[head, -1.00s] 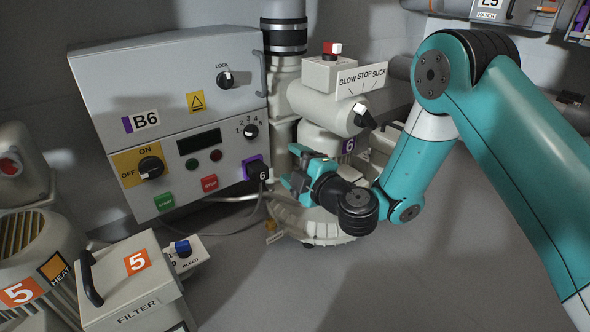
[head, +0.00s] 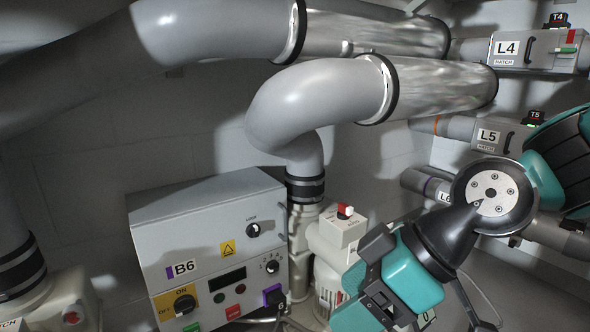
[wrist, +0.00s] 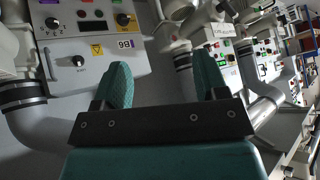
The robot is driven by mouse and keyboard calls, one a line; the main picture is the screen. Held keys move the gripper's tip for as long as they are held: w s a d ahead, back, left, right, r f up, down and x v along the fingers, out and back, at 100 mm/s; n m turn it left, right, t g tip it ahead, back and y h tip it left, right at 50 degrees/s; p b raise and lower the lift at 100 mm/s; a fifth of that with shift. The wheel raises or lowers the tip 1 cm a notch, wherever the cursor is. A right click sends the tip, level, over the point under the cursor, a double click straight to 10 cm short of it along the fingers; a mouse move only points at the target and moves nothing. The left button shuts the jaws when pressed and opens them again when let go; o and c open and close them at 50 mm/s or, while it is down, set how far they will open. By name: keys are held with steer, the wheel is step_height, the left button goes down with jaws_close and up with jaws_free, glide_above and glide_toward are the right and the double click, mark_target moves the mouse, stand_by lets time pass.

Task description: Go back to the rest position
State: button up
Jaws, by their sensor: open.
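My gripper (head: 350,288) is at the lower middle right of the head view, in front of the lower part of the blower and right of the B6 cabinet (head: 205,235). In the wrist view my gripper (wrist: 160,68) has its two teal fingers well apart, with nothing between them. The B6 cabinet also shows upside down at the upper left of the wrist view (wrist: 100,70). My gripper partly hides the blower (head: 325,290) with its red-and-white top switch. Nothing is held.
Large grey pipes (head: 285,110) cross the upper head view. Hatch boxes L4 (head: 535,52) and L5 (head: 487,135) are on pipes at the right, beside my arm. In the wrist view, more cabinets (wrist: 265,60) and shelves stand at the right.

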steer(key=s+d+r+m+g+h+p, duration=0.1)
steer(key=s+d+r+m+h+p, duration=0.3)
steer(key=s+d+r+m+p, duration=0.3)
step_height(320, 180, up, 37)
steer(key=d+p, duration=0.1)
steer(key=p, duration=3.4)
steer(key=shift+f, duration=0.2)
steer(key=shift+s, duration=0.1)
